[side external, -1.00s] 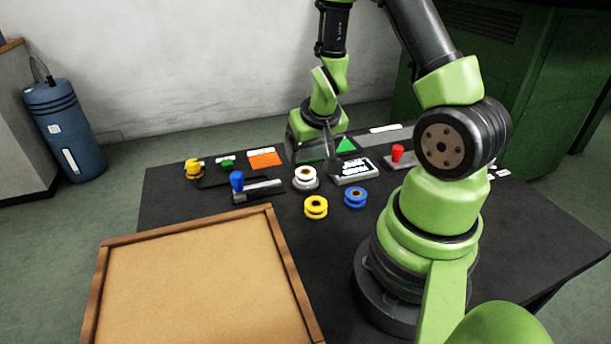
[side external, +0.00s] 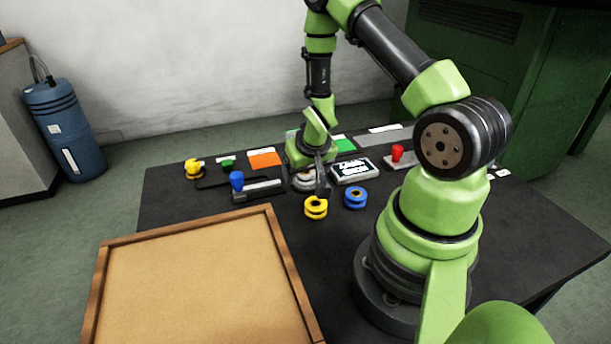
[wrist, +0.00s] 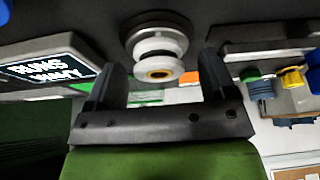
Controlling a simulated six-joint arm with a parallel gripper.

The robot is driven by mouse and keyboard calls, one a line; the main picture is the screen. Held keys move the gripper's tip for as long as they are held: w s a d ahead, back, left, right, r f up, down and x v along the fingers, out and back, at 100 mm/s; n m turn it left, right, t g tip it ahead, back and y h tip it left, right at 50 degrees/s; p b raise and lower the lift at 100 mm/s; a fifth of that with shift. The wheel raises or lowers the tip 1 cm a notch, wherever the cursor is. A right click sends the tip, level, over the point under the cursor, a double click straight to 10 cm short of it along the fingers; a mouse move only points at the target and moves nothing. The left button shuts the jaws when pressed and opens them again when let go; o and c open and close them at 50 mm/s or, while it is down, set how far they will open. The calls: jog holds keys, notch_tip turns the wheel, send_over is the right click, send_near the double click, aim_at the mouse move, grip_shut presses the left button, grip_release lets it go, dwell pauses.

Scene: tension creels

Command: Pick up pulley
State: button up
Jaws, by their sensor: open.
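A white pulley (wrist: 155,45) with a yellow-ringed centre sits on a round grey base in the wrist view. It lies ahead of and between the two dark fingers of my gripper (wrist: 161,68), which is open and empty. In the side view my gripper (side external: 307,186) is low over the white pulley (side external: 302,183) and hides most of it. A yellow pulley (side external: 316,208) lies just in front of my gripper. A blue pulley (side external: 355,198) lies to its right. I cannot tell whether the fingers touch the white pulley.
A display box (side external: 353,171) stands right of my gripper. A blue-knobbed slider (side external: 255,190) stands to the left. A red-knobbed device (side external: 397,155) and an orange patch (side external: 265,158) are farther back. A wood-framed board (side external: 190,285) fills the front left. The dark table's front middle is clear.

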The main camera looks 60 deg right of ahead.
jog(key=c, duration=1)
